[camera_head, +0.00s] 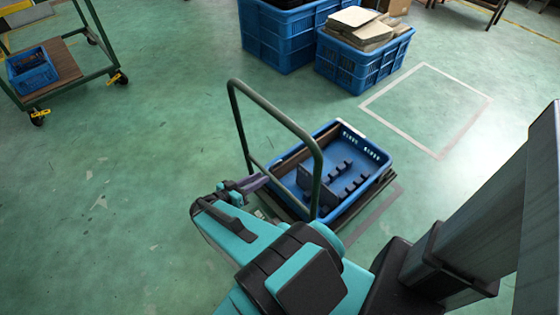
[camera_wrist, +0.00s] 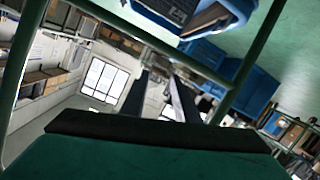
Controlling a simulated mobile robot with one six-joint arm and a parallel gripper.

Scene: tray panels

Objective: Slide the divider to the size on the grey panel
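A blue tray (camera_head: 372,157) sits on a low cart, with a row of dark slots or notches across its floor. A dark upright plate (camera_head: 318,191), apparently the divider, stands in the tray's near left part, partly behind the cart's handle. My gripper (camera_head: 248,184) is left of the tray, outside it and beside the handle. In the wrist view my gripper's fingers (camera_wrist: 165,97) stand apart with nothing visible between them. A blue crate (camera_wrist: 158,13), probably this tray, shows at the top of that view. I cannot make out a grey panel with a size.
The cart's green tube handle (camera_head: 275,114) rises between my gripper and the tray. Large blue crates (camera_head: 362,66) stand behind. A green trolley (camera_head: 72,85) stands at the far left. A pale outlined square (camera_head: 427,107) marks clear floor.

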